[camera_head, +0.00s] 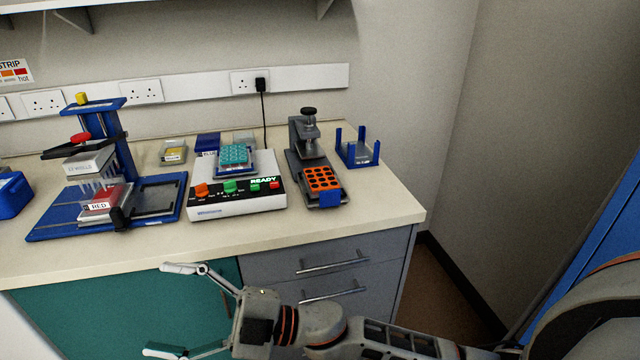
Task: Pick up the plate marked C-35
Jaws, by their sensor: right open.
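No label reading C-35 can be made out, so I cannot tell which plate it is. A teal plate with round wells (234,155) sits on top of the white bench device (235,204) whose display reads READY. An orange plate with dark holes (323,179) sits on the base of the grey press (296,155), right of that device. My right gripper (172,309) is open and empty, in front of the bench and below its top, well apart from both plates. My left gripper is out of view.
A blue pipetting stand (155,192) with a part labelled RED stands at left. A blue holder with upright posts (359,152) is at the back right. Small containers (173,151) stand behind the device. The bench top (385,205) is clear at its right front corner. Drawer handles (333,262) stick out below.

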